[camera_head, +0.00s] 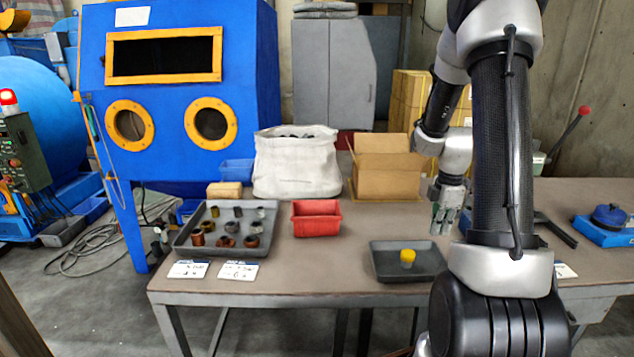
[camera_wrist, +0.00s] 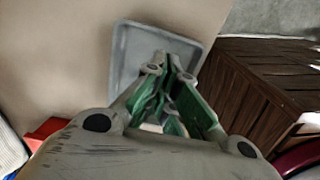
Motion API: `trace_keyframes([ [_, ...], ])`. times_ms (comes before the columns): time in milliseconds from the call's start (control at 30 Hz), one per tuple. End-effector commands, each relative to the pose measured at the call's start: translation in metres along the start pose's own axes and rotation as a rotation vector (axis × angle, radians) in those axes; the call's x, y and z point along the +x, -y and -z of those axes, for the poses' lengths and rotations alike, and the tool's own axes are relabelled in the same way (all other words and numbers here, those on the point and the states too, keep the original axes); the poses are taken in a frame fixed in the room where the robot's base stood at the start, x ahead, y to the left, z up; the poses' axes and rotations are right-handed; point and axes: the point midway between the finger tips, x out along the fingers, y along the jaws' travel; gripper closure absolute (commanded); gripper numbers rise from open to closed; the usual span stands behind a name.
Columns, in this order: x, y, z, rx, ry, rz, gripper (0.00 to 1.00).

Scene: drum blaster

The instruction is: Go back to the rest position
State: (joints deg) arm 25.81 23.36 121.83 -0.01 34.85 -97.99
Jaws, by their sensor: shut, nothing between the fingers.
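My gripper (camera_head: 442,221) hangs over the table, right of the red bin and above and behind the small dark tray. It points down and its fingers are shut with nothing between them. The wrist view also shows my gripper (camera_wrist: 172,80) with its green-padded fingers together, in front of a grey tray (camera_wrist: 128,42). My arm stands bent at the right side of the head view and hides part of the table behind it.
The table (camera_head: 330,262) bears a small dark tray (camera_head: 384,275) with a yellow-topped piece (camera_head: 407,257), a red bin (camera_head: 317,232), a larger tray (camera_head: 190,250) of several metal parts, a white sack (camera_head: 297,170) and an open cardboard box (camera_head: 386,182). A blue blasting cabinet (camera_head: 165,80) stands behind left.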

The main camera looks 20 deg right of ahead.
Motion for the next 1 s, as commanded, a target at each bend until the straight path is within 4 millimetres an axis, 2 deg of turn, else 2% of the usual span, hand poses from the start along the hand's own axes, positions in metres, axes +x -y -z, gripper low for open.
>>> trace_keyframes([
  [133, 0.000, 0.000, 0.000, 0.056, 0.000, 0.001, 1.00],
  [267, 0.001, 0.009, 0.001, 0.262, 0.000, 0.034, 1.00],
  [367, 0.005, 0.032, 0.004, 0.485, 0.010, 0.100, 1.00],
  [467, -0.006, 0.056, 0.009, 0.714, 0.031, 0.139, 1.00],
  [567, -0.033, 0.079, 0.021, 0.926, 0.052, 0.143, 1.00],
  [700, -0.078, 0.111, 0.043, 1.176, 0.062, 0.108, 1.00],
  [900, -0.138, 0.163, 0.077, 1.405, 0.008, 0.010, 1.00],
  [1000, -0.161, 0.188, 0.091, 1.440, -0.054, -0.047, 1.00],
])
